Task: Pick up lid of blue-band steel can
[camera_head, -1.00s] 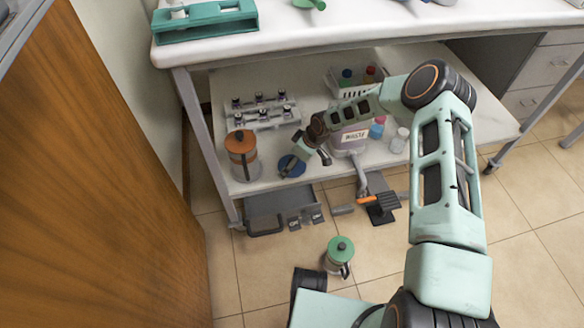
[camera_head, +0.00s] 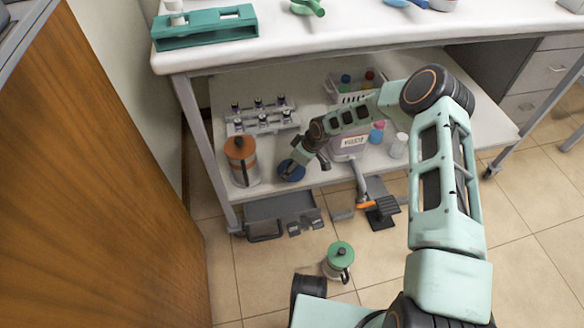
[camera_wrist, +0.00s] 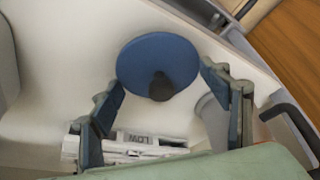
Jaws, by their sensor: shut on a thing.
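The blue lid (camera_head: 291,172) is on the left part of the lower shelf, beside the orange-lidded steel can. In the wrist view the lid (camera_wrist: 150,55) is a flat blue disc with a dark knob, seen from above. My gripper (camera_head: 298,166) is at the lid, reaching in from the right. In the wrist view my gripper (camera_wrist: 160,76) has one finger at each side of the lid's rim and is shut on it. A grey rounded body shows below the lid at the right; I cannot tell if it is the can. The blue band is not visible.
The orange-lidded can (camera_head: 242,162) stands close left. A white vial rack (camera_head: 262,118) is behind, and a waste container (camera_head: 349,146) with bottles is right. The table top (camera_head: 330,38) is above. A green-lidded can (camera_head: 340,260) stands on the floor.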

